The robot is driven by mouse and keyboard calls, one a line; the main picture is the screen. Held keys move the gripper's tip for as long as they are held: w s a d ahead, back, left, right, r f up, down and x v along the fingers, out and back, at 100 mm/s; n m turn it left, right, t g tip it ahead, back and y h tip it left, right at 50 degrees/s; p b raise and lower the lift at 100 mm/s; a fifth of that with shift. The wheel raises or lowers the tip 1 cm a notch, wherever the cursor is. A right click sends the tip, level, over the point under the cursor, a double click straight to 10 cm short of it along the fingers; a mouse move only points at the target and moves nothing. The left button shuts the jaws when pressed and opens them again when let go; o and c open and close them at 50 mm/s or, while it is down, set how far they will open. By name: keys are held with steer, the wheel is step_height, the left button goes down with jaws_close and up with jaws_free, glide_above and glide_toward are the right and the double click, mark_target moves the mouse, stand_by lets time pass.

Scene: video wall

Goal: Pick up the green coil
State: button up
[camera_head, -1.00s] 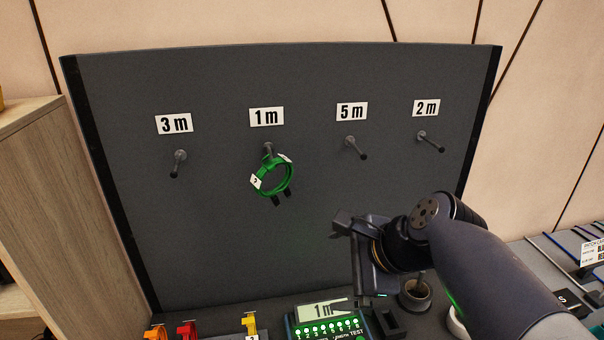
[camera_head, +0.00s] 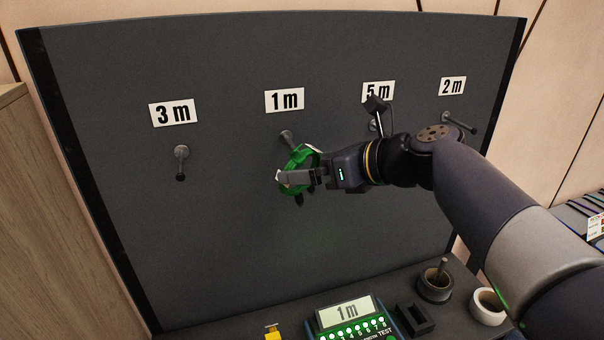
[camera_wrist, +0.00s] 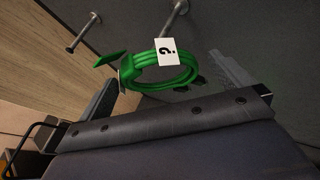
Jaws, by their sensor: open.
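The green coil (camera_head: 294,160) is at the peg under the 1 m label, just below the peg's tip. I cannot tell whether it still rests on the peg. My gripper (camera_head: 298,178) reaches in from the right, in front of the coil's lower part, and hides some of it. In the wrist view the green coil (camera_wrist: 150,85) shows as a bundled loop with a white "?" tag (camera_wrist: 166,52). It lies ahead of the gripper's dark body, between the jaw at left and the one at right. The jaws are open.
The grey board has bare pegs under the 3 m (camera_head: 181,160) and 2 m (camera_head: 458,122) labels; my arm partly covers the 5 m peg. Below stand a tester (camera_head: 350,315) reading 1 m, a dark cup (camera_head: 434,288) and a white roll (camera_head: 487,307).

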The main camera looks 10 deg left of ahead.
mark_target(306, 149)
steer(key=x, duration=0.5)
steer(key=shift+s+a+f+p, duration=0.1)
steer(key=shift+s+f+p, duration=0.05)
steer(key=shift+p, duration=0.15)
steer(key=c, duration=0.9)
steer(key=shift+r, duration=0.75)
step_height(306, 149, up, 2)
steer(key=shift+r, duration=0.1)
steer(key=s+d, duration=0.2)
steer(key=d, duration=0.3)
steer(key=s+d+b, duration=0.1)
steer(key=s+d, duration=0.1)
steer(key=d, duration=0.4)
steer(key=s+d+b, duration=0.1)
steer(key=s+d, duration=0.2)
steer(key=d, duration=0.2)
steer(key=shift+d, duration=0.35)
